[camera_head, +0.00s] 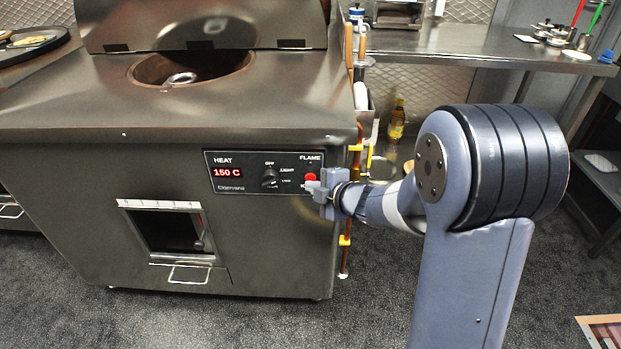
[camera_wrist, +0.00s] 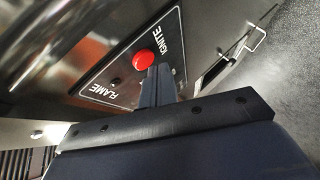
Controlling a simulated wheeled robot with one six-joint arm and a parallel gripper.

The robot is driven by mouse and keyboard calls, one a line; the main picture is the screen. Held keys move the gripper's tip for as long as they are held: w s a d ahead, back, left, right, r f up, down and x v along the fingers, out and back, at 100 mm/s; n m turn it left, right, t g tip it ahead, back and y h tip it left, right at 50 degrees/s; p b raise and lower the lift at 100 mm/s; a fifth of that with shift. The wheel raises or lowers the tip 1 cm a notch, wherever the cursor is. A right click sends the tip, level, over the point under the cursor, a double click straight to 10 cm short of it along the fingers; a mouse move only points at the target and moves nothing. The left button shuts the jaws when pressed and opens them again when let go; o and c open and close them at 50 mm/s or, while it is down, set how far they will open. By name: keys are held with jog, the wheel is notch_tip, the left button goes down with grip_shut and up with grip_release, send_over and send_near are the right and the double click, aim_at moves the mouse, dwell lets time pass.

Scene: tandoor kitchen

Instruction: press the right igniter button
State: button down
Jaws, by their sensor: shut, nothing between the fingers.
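The red igniter button (camera_head: 310,177) is at the right end of the black control panel (camera_head: 232,187) on the front of the tandoor. In the wrist view the round red button (camera_wrist: 143,59) sits between the words IGNITE and FLAME. My gripper (camera_head: 312,187) is shut and empty, with its fingertips (camera_wrist: 160,72) right beside the button. Whether they touch it, I cannot tell. The gripper body hides part of the panel's lower right corner. Only one red button shows.
The panel has a black knob (camera_head: 269,178) and a display (camera_head: 227,172) reading 150 C. A copper pipe with yellow fittings (camera_head: 345,240) runs down the tandoor's right side. A steel table (camera_head: 450,42) stands behind my arm. The floor in front is clear.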

jog(key=shift+w, duration=0.6)
dwell(0.7)
jog(key=shift+s, duration=0.85)
jog(key=shift+s+a+b, duration=0.1)
jog(key=shift+s+b, duration=0.75)
jog(key=shift+s, duration=1.65)
jog(key=shift+w, duration=0.1)
jog(key=shift+s+a+b, duration=0.1)
jog(key=shift+s+b, duration=0.3)
jog(key=shift+s, duration=1.65)
